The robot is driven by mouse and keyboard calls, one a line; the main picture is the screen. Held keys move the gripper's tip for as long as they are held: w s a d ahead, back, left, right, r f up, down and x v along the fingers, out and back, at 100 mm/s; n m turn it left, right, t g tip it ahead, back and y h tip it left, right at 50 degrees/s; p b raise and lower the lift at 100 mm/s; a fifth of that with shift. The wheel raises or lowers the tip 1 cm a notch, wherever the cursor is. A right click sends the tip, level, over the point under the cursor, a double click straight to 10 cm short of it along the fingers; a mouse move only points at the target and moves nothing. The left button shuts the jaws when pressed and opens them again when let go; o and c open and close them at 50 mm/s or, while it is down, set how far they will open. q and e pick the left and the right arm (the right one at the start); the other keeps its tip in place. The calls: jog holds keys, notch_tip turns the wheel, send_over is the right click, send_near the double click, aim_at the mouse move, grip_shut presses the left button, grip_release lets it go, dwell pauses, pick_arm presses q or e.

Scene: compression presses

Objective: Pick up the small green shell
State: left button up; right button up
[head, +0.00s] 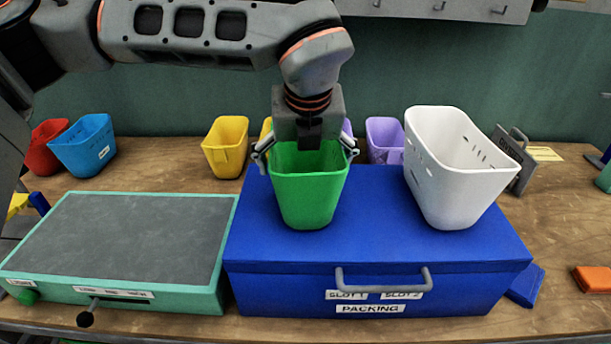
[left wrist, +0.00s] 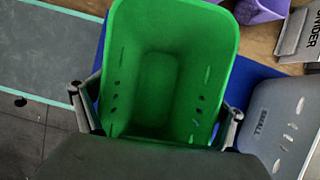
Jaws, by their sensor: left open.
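The green shell (head: 308,190) is an open, tapered bin standing upright on the blue packing box (head: 375,270). In the left wrist view the green shell (left wrist: 155,75) fills the middle, and I look into its empty inside with slots in the walls. My left gripper (head: 307,155) is above and behind it, pointing down, with its fingers spread to either side of the rim. The fingers also show left and right of the shell in the left wrist view (left wrist: 156,105). They are open; whether they touch the walls I cannot tell. My right gripper is not seen.
A white shell (head: 457,170) stands close by on the box's right. Behind are yellow (head: 226,148), purple (head: 384,140), blue (head: 84,146) and red bins (head: 45,148). A teal-edged grey panel (head: 120,240) lies left. A grey divider (head: 515,160) stands at the right.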

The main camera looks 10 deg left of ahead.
pick_arm(q)
jog(key=c, duration=1)
jog(key=shift+s, duration=0.1)
